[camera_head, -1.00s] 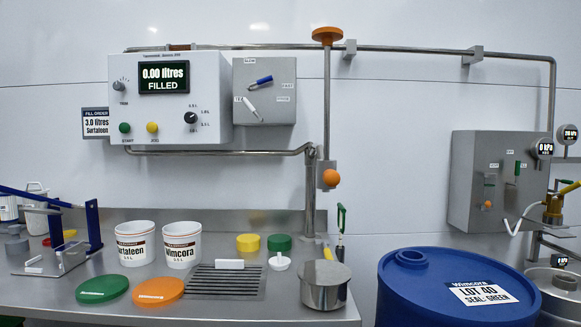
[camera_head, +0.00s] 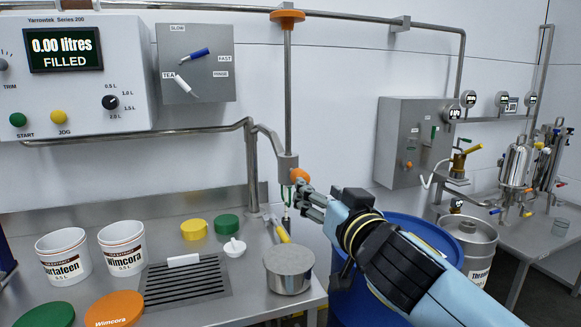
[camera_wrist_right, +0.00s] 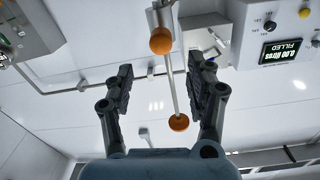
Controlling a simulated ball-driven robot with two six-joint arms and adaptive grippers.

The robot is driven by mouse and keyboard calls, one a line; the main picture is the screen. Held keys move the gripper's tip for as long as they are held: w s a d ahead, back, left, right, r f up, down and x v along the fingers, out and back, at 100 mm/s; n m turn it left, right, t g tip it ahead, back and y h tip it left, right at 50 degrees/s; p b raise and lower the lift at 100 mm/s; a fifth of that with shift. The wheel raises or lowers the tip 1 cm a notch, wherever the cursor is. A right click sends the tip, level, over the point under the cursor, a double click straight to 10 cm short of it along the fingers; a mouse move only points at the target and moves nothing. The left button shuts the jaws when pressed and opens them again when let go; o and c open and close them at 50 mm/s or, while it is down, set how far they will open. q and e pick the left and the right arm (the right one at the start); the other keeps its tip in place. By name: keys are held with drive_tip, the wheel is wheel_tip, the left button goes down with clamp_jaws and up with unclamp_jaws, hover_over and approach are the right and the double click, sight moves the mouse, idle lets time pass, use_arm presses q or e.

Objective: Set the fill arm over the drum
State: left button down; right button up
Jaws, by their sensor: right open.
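The fill arm (camera_head: 268,133) is a steel pipe ending in a grey block with an orange ball knob (camera_head: 299,174) and a nozzle. A vertical rod rises from the block to an orange disc (camera_head: 287,17). The nozzle hangs left of the blue drum (camera_head: 345,300), which my right arm largely hides. My right gripper (camera_head: 302,196) is at the knob in the head view; contact is unclear there. In the right wrist view, it (camera_wrist_right: 160,65) is open, with the knob (camera_wrist_right: 160,40) showing between and beyond its fingers, apart from both. My left gripper is not in view.
A steel pot (camera_head: 288,268) stands on the counter's right end below the nozzle. White tubs (camera_head: 122,247), loose lids (camera_head: 115,310) and a grate (camera_head: 187,285) lie further left.

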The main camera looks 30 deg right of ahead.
drive_tip(key=p+x, duration=0.1)
drive_tip(key=x, duration=0.9)
drive_tip(key=shift+a+f, duration=0.1)
drive_tip(key=shift+s, duration=0.1)
drive_tip(key=shift+c, duration=0.4)
clamp_jaws()
